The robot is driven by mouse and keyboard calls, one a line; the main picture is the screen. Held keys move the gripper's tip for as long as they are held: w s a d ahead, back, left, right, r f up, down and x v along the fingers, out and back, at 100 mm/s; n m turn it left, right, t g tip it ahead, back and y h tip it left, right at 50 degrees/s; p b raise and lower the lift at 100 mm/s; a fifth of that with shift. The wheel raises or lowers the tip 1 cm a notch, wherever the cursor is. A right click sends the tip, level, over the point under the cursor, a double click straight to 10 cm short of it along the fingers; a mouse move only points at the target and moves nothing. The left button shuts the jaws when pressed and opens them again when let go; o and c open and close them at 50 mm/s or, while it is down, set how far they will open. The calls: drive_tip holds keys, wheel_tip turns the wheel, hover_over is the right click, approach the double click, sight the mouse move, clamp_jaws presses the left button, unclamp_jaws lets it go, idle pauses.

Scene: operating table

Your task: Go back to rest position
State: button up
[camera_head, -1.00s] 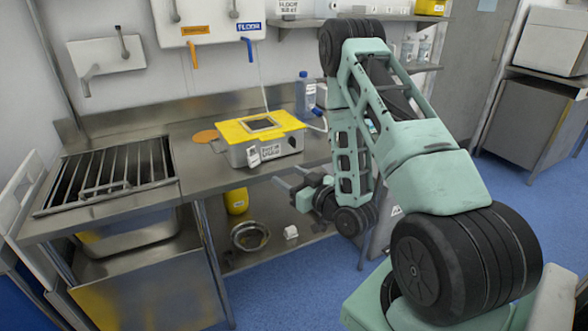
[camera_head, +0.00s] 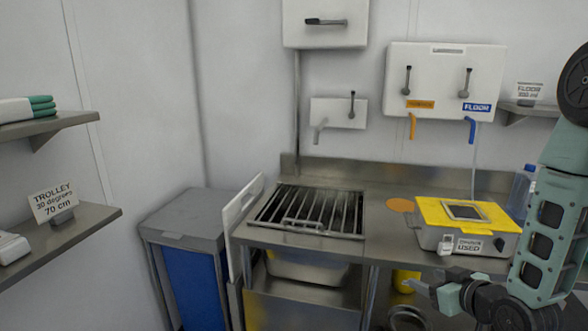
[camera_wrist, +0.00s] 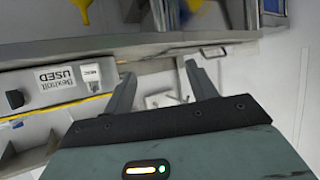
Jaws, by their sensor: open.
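My gripper (camera_head: 428,290) is at the lower right of the head view, in front of the steel counter and below its top. The wrist view shows its two fingers (camera_wrist: 160,88) apart with nothing held between them. My green arm enters the head view from the right edge. A steel box with a yellow lid (camera_head: 425,211) and a "USED" label stands on the counter, behind and above the gripper. Its labelled side also shows at the left of the wrist view (camera_wrist: 30,86).
A grated sink (camera_head: 258,228) is left of the box. A blue-sided bin (camera_head: 190,212) stands further left. Shelves (camera_head: 95,222) with a trolley sign (camera_head: 55,203) are at the left wall. A bottle (camera_head: 521,190) stands near my arm. Dispensers (camera_head: 440,75) hang on the wall.

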drive_tip(key=s+a+r+n+g, duration=0.2)
drive_tip(key=s+a+g, duration=0.15)
drive_tip(key=a, duration=0.55)
drive_tip(key=s+a+r+g, duration=0.3)
drive_tip(key=s, duration=0.5)
drive_tip(key=s+a+r+n+g+h, duration=0.1)
drive_tip(key=s+a+r+g, duration=0.2)
drive_tip(key=s, duration=0.5)
drive_tip(key=s+a+r+n+g+h, duration=0.1)
drive_tip(key=s+a+r+g, duration=0.2)
drive_tip(key=s, duration=0.5)
drive_tip(key=shift+s, duration=0.2)
drive_tip(key=shift+r, duration=0.1)
